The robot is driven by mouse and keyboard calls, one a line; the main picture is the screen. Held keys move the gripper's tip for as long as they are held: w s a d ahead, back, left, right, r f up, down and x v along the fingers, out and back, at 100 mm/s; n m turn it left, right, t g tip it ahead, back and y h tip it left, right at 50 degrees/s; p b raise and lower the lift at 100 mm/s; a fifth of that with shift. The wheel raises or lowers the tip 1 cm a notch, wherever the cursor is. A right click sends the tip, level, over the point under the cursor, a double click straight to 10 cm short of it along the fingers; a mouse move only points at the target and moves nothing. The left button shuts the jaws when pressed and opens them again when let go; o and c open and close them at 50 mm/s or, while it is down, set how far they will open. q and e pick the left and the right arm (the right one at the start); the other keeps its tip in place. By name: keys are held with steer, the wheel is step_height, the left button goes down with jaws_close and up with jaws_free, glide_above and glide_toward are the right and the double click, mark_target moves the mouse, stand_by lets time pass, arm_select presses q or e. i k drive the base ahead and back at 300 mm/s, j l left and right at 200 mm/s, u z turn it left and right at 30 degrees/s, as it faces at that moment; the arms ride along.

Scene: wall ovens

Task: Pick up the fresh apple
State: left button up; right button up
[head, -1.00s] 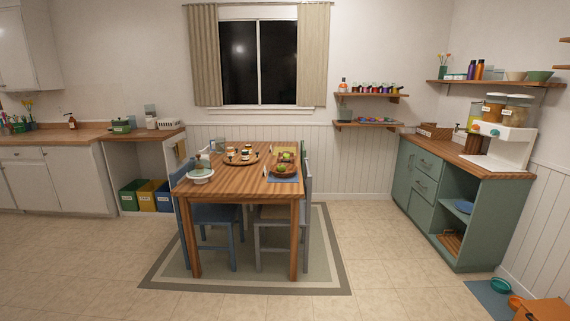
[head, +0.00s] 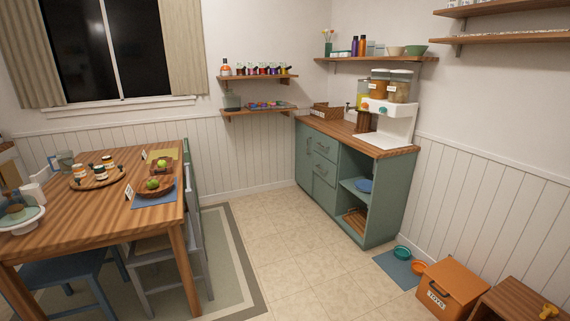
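Green apples show in the head view on the wooden dining table (head: 105,220) at the left. One green apple (head: 153,184) lies in a round wooden bowl (head: 156,194) on a blue placemat. Another green apple (head: 161,163) lies in a second wooden container just behind it. Small white cards stand beside each, but their writing is too small to read, so I cannot tell which apple is the fresh one. Neither of my grippers is in view.
Chairs stand around the table, with a grey one (head: 160,262) at its near right side. A green cabinet (head: 335,190) stands against the back right wall. An orange toy box (head: 450,290) and pet bowls on a mat are at the lower right. The tiled floor (head: 300,255) between is clear.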

mark_target(162, 163)
steer(key=i+l, duration=0.15)
steer(key=i, duration=0.85)
steer(key=i+l, duration=0.15)
steer(key=i, duration=0.9)
